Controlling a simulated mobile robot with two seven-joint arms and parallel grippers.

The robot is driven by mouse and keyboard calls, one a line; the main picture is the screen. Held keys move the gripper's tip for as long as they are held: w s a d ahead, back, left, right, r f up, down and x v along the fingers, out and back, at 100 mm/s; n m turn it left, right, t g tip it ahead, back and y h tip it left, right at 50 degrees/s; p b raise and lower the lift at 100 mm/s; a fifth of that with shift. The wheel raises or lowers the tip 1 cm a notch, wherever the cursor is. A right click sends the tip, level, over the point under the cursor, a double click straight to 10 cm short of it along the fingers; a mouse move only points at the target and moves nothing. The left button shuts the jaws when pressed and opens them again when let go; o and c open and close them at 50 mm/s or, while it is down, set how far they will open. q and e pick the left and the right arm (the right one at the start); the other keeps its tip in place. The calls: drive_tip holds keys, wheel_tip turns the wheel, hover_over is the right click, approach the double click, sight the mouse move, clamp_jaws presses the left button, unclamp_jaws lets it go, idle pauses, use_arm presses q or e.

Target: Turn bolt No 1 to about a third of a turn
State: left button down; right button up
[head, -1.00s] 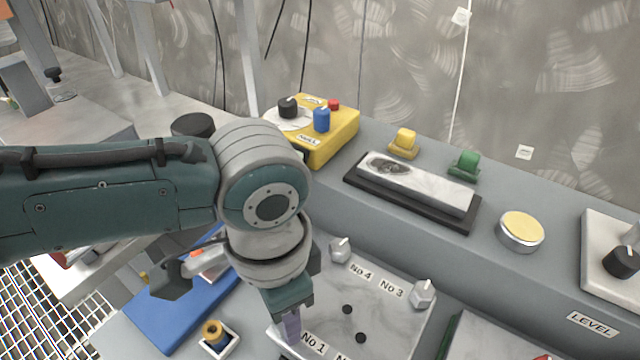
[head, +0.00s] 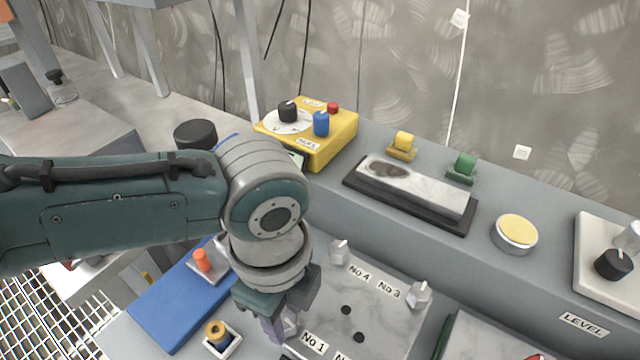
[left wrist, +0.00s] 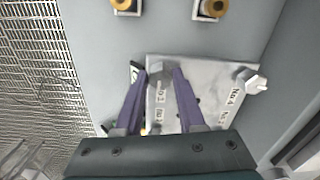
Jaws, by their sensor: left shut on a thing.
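The grey bolt plate (head: 385,327) lies at the front of the bench, with labels No 1, No 4 and No 3 readable. Bolt No 1 (left wrist: 159,71) is a grey hex head at the plate's near-left corner. My left gripper (head: 281,328) points down over that corner. In the left wrist view its two purple fingers (left wrist: 160,75) stand on either side of the bolt head and are shut on it. In the head view the fingers and arm partly hide bolt No 1. My right gripper is in neither view.
Bolt No 4 (head: 339,252) and bolt No 3 (head: 419,294) stand at the plate's far corners. A brass part in a white holder (head: 219,338) and a blue board (head: 172,312) lie left of the plate. A yellow box (head: 335,142) sits on the raised ledge behind.

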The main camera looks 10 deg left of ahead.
sight(286, 320)
use_arm(q)
drive_tip(key=m, duration=0.4)
drive_tip(key=shift+d+m, duration=0.1)
drive_tip(key=shift+m, duration=0.3)
idle(0.4)
drive_tip(key=c, duration=0.5)
unclamp_jaws()
wheel_tip(286, 320, up, 10)
drive_tip(key=p, duration=0.1)
drive_tip(key=shift+p, duration=0.4)
